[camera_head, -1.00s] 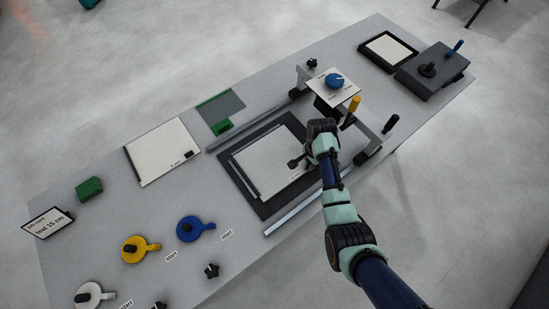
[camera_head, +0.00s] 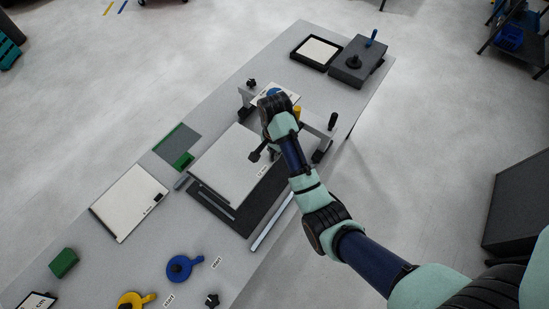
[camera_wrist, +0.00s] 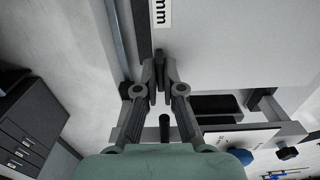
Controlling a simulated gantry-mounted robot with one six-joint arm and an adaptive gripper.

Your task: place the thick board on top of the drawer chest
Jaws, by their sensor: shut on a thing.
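The thick board (camera_head: 237,165) is a pale flat slab with a small label. My gripper (camera_head: 268,153) is shut on its edge and holds it above the dark mat. In the wrist view, my gripper's fingertips (camera_wrist: 160,77) pinch the edge of the board (camera_wrist: 230,45), beside a label reading "mm". The drawer chest (camera_wrist: 38,118) is a dark cabinet with several drawers at the left of the wrist view, below table level. A dark cabinet that looks like the same chest (camera_head: 516,207) stands on the floor at the right of the head view.
Below the board are a dark mat (camera_head: 272,192) and a metal rail (camera_head: 272,222). A metal frame with a yellow knob and black knobs stands beside my gripper. Another pale board (camera_head: 130,203) lies to the left. Open floor (camera_head: 420,150) lies between table and chest.

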